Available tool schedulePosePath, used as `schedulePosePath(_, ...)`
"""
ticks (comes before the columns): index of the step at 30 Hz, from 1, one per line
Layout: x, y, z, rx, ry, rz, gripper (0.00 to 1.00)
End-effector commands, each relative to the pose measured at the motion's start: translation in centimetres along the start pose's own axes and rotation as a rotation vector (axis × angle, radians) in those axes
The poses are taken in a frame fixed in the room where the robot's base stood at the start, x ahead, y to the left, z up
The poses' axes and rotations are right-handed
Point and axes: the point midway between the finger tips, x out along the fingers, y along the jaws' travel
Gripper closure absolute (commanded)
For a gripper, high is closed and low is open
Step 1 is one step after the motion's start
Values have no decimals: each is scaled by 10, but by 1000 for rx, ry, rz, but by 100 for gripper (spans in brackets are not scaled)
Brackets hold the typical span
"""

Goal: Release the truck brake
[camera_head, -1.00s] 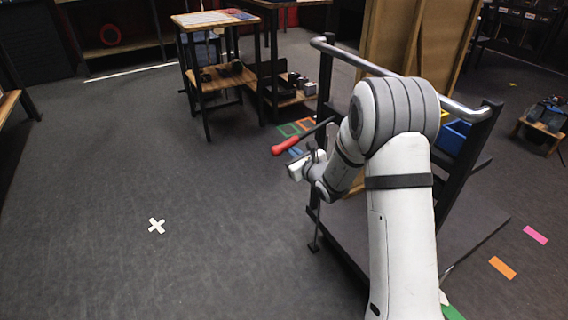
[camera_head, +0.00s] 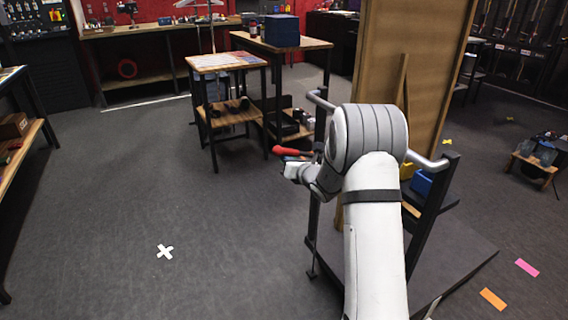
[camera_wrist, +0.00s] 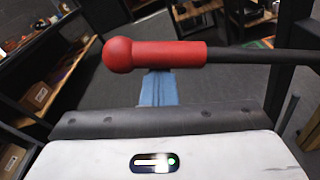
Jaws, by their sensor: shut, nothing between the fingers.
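The brake lever has a red grip with a round knob (camera_head: 285,152) and a dark rod. It sticks out to the left of the truck (camera_head: 450,255), a dark flat-bed cart with a metal push rail. In the wrist view the red grip (camera_wrist: 160,53) lies nearly level across the picture, its rod running to the right. My gripper (camera_wrist: 157,88) is shut and empty, its blue fingertips just below the grip in the picture. I cannot tell whether they touch it. In the head view my gripper is small beside the lever, partly hidden by my arm.
A tall wooden panel (camera_head: 408,75) and a blue bin (camera_head: 422,182) are on the truck. Wooden tables (camera_head: 225,61) stand behind it. A white cross (camera_head: 165,251) marks open floor to the left. A low stool (camera_head: 533,165) is at the right.

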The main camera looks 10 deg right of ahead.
Motion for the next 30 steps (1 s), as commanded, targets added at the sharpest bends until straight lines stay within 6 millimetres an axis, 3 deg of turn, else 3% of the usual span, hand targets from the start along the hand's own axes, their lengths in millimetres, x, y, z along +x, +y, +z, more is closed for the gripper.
schedulePosePath(19,-4,-12,11,-1,-20,-17,100)
schedulePosePath(23,-1,-12,0,-1,-18,-17,100)
schedulePosePath(30,11,-13,-42,3,-6,-21,100)
